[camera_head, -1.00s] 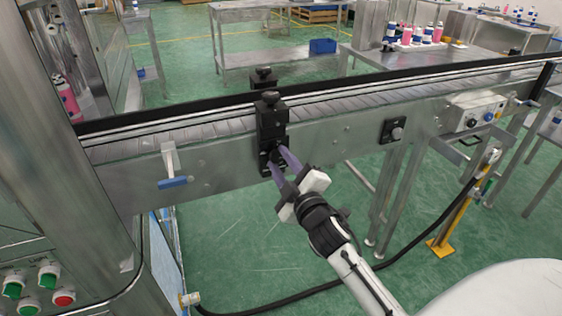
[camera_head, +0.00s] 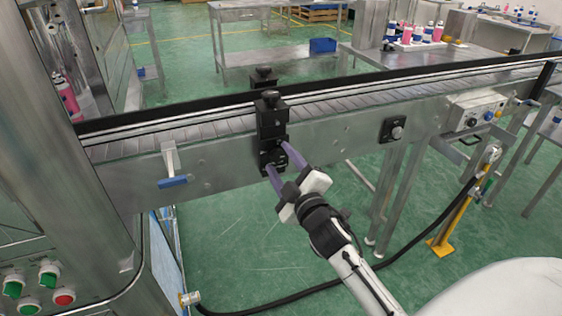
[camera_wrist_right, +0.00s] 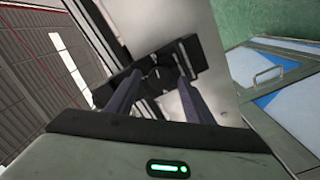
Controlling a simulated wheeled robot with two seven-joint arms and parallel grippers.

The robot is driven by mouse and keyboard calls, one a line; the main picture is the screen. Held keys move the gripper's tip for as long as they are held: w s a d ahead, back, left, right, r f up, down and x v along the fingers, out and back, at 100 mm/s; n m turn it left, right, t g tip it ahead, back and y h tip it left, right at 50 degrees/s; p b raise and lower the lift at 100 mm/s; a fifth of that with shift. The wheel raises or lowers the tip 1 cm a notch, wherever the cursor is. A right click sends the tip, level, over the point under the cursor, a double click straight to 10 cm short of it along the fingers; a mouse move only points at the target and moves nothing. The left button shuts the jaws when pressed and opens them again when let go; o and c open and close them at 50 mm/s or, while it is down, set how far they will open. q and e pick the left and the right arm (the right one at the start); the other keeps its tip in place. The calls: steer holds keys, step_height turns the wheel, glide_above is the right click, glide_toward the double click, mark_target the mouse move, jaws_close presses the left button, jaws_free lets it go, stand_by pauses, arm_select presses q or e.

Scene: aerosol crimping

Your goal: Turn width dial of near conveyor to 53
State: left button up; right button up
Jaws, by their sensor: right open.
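The near conveyor (camera_head: 225,172) runs across the head view. A black bracket (camera_head: 271,118) with a knob on top is clamped on its near side. At the bracket's lower end is a dark dial (camera_head: 271,157), partly hidden by my fingers. My right gripper (camera_head: 276,155) is open, its two purple fingers pointing at this dial, one on each side. In the right wrist view the round dark dial (camera_wrist_right: 160,80) sits between the spread fingertips (camera_wrist_right: 157,86); I cannot tell whether they touch it. No number on the dial can be read. My left gripper is not in view.
A blue-handled lever (camera_head: 173,182) hangs from the conveyor on the left. A control box (camera_head: 475,113) and a small black knob plate (camera_head: 395,131) are on the right. A machine with push buttons (camera_head: 40,285) stands at the near left. A black cable crosses the floor below.

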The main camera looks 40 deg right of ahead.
steer(key=v, duration=1)
steer(key=shift+b, duration=0.4)
